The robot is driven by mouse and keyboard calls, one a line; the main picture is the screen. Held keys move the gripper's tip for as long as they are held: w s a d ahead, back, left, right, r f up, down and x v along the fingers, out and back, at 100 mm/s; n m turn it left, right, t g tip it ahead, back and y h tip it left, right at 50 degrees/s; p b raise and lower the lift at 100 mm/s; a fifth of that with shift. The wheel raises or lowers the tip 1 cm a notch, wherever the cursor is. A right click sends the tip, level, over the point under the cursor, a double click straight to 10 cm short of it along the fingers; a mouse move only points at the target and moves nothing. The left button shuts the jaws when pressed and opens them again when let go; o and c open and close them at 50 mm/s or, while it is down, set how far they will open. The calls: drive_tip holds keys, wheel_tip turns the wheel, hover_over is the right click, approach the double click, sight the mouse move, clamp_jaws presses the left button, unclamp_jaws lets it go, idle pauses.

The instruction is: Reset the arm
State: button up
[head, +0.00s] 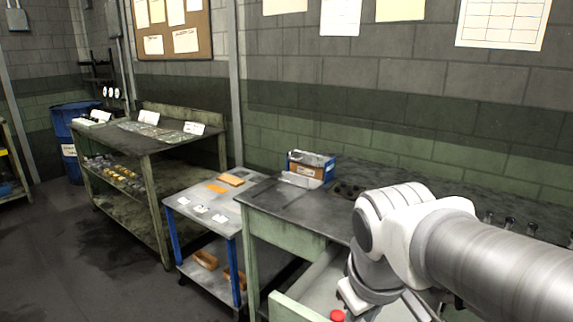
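My white and grey arm reaches in from the right edge of the head view, over the right part of the grey-topped bench. Its elbow is bent and the lower links point down toward the bottom edge. My gripper is not visible; it lies below the picture or behind my arm links. I cannot see whether it holds anything.
The bench (285,205) carries a blue and brown box (311,165). A blue-legged cart (205,200) stands left of it, and a shelf table (150,140) farther left. A blue barrel (70,130) stands behind. A red button (337,315) shows below my arm. The left floor is clear.

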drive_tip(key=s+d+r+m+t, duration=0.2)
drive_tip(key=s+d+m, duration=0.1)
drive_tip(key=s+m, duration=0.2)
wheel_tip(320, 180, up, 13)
drive_tip(key=p, duration=1.3)
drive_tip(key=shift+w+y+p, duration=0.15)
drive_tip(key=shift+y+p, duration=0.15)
drive_tip(key=shift+p, duration=0.05)
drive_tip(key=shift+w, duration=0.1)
